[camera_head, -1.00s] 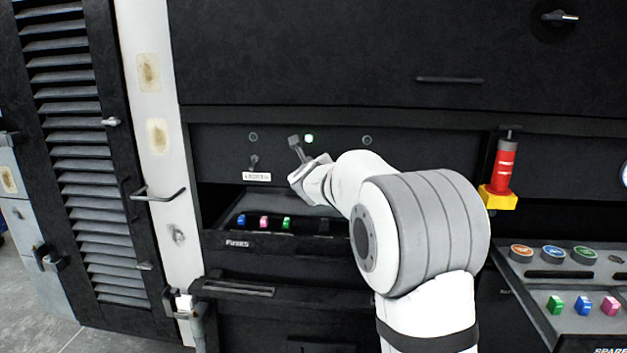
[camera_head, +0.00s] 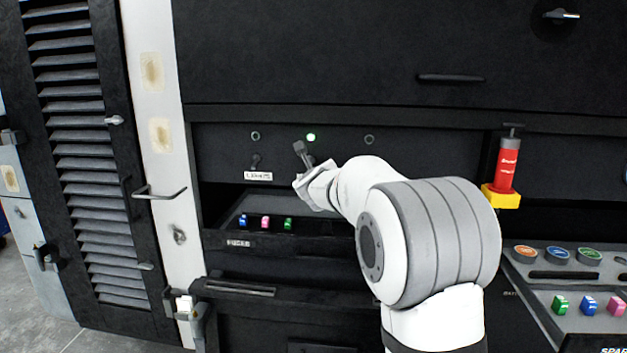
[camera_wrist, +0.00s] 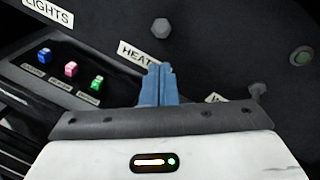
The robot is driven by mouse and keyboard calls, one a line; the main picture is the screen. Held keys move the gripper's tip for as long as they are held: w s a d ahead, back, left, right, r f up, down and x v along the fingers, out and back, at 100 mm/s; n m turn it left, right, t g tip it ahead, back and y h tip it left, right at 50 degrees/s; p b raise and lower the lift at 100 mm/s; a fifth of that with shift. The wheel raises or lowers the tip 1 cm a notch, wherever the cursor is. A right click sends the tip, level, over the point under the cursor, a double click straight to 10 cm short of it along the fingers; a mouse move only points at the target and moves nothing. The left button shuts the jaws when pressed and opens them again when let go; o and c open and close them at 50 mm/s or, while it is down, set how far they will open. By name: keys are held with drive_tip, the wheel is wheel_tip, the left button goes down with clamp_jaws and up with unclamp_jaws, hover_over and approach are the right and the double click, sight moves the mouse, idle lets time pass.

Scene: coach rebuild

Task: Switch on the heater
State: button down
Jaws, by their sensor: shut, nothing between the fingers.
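The heater switch (camera_wrist: 160,28) is a small grey toggle, seen nearly end-on in the wrist view, beside a white label (camera_wrist: 140,55) whose visible letters read "HEAT". In the head view my gripper hides this switch and its label. The middle indicator lamp (camera_head: 311,137), above the gripper, is lit green. My gripper (camera_head: 299,147) is in front of the black switch panel (camera_head: 430,150), just below and left of that lamp. In the wrist view its blue fingers (camera_wrist: 158,85) are together and empty, with the toggle beyond their tips. I see no clear contact.
The lights switch (camera_head: 255,161) is to the left, and another toggle (camera_wrist: 258,90) is to the right in the wrist view. The fuse drawer (camera_head: 240,243), with coloured fuses, juts out below. A red cylinder (camera_head: 508,165) on a yellow holder stands at the right.

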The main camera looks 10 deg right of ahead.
drive_tip(key=f+v, duration=0.1)
drive_tip(key=v, duration=0.9)
drive_tip(key=shift+s+b, duration=0.3)
drive_tip(key=shift+b, duration=0.1)
drive_tip(key=shift+d+r, duration=0.1)
drive_tip(key=shift+d, duration=0.05)
drive_tip(key=s+a+f+n+g+y+p, duration=0.2)
drive_tip(key=s+f+n+g+p, duration=0.1)
drive_tip(key=s+n, duration=0.65)
drive_tip(key=s+a+f+n+g+y+p, duration=0.2)
drive_tip(key=s+n+g+y+p, duration=0.1)
drive_tip(key=s+n, duration=0.6)
drive_tip(key=s+d+f+n+g+h+p, duration=0.1)
drive_tip(key=s+d+f+n+g, duration=0.1)
drive_tip(key=s+n, duration=0.4)
drive_tip(key=s+d+f+n+g+h+p, duration=0.1)
drive_tip(key=s+f+n+g, duration=0.4)
drive_tip(key=s, duration=0.7)
drive_tip(key=shift+s+d+f+n+h+p, duration=0.35)
drive_tip(key=shift+d+n+p, duration=0.2)
drive_tip(key=shift+d+n, duration=0.5)
